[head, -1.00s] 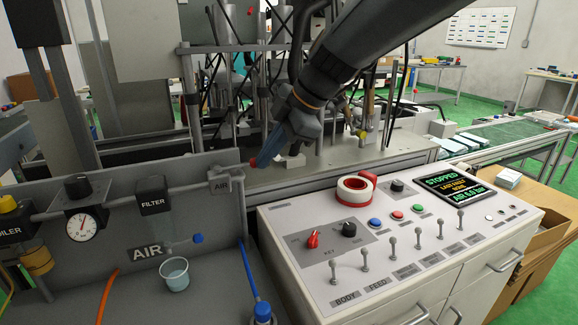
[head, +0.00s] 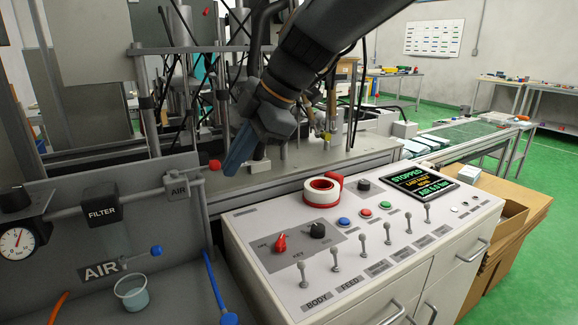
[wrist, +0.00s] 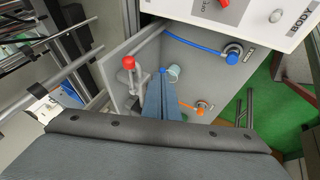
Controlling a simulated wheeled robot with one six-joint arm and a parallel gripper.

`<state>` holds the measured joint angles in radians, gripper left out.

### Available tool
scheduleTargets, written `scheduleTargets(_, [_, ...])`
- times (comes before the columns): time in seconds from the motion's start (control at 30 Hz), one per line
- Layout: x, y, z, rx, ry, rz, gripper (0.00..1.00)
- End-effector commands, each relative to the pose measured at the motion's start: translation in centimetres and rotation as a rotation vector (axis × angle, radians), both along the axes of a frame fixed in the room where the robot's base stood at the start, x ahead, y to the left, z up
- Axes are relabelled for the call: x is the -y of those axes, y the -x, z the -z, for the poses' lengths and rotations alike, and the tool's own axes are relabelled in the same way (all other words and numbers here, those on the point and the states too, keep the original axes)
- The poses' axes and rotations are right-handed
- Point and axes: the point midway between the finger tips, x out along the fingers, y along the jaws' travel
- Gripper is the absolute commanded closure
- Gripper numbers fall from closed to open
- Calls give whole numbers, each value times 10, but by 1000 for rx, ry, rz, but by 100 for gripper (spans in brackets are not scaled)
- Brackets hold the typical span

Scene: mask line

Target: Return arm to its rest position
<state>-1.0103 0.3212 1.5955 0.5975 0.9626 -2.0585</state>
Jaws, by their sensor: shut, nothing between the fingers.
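My gripper (head: 233,165) hangs in the middle of the head view, its blue fingers pointing down and left. It is shut and empty. It is above the space between the air panel and the white control console (head: 260,222). In the wrist view the blue fingers (wrist: 161,82) lie together, pointing toward the air panel. A small cup (wrist: 174,73) shows just past their tips in that view. My dark arm comes down from the top right of the head view.
The air panel (head: 80,222) with gauge and filter stands at left. The cup (head: 131,292) sits below its AIR label. Machine posts stand close behind my gripper. Green floor is clear at right.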

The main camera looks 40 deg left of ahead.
Motion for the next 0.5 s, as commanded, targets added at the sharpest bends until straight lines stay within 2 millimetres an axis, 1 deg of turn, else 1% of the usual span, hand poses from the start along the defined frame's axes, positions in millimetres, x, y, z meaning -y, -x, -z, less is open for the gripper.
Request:
scheduleTargets(0.03, [5, -7, -13, 4, -6, 4, 100])
scheduleTargets(0.2, [23, -17, -45, 2, -5, 5, 100])
scheduleTargets(0.3, [32, -22, -59, 3, -5, 4, 100])
scheduleTargets(0.5, [42, -27, -78, 2, -3, 4, 100])
